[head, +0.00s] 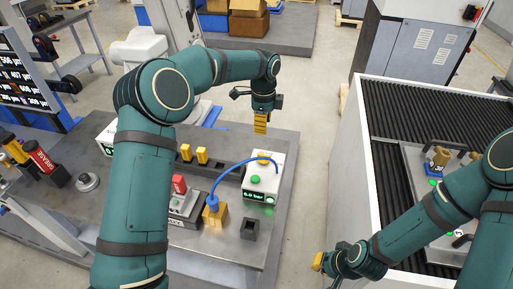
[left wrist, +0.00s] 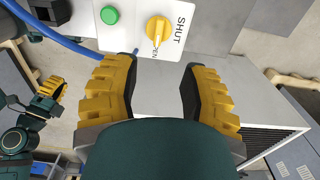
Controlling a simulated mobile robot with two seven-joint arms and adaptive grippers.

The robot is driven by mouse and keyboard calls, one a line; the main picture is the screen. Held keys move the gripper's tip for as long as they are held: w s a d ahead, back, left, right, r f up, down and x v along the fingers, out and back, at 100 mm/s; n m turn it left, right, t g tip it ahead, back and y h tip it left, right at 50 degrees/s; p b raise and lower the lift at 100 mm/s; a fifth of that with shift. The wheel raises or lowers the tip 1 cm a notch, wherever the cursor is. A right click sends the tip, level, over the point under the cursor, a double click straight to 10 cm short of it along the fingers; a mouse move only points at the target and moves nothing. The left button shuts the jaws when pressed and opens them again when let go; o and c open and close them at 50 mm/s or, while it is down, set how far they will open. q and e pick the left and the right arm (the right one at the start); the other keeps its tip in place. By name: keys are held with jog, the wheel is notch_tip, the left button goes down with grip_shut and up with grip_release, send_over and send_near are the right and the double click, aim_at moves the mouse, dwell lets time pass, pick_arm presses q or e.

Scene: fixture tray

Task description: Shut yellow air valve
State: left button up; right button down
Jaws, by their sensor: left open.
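The yellow air valve (left wrist: 158,30) is a round knob with a pointer on a white panel. It also shows in the head view (head: 264,157), on top of the white box (head: 262,182). In the left wrist view its pointer points down toward the partly hidden OPEN label; SHUT is printed to its right. My left gripper (head: 260,122) is open and empty, and also shows in the left wrist view (left wrist: 160,75). Its fingers are apart, just short of the knob and not around it. My right gripper (head: 318,262) is near the machine's left wall; its opening is unclear.
A green button (left wrist: 109,15) sits beside the knob. A blue hose (head: 222,178) arches from the box to a brass-coloured block (head: 215,215). A dark open block (head: 249,229) stands in front of the box. The floor right of the table is clear.

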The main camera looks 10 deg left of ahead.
aim_at(263, 154)
pick_arm(q)
notch_tip(263, 154, down, 14)
jog(key=shift+d+r, duration=0.1)
dwell(0.5)
jog(key=shift+s, duration=0.1)
grip_shut()
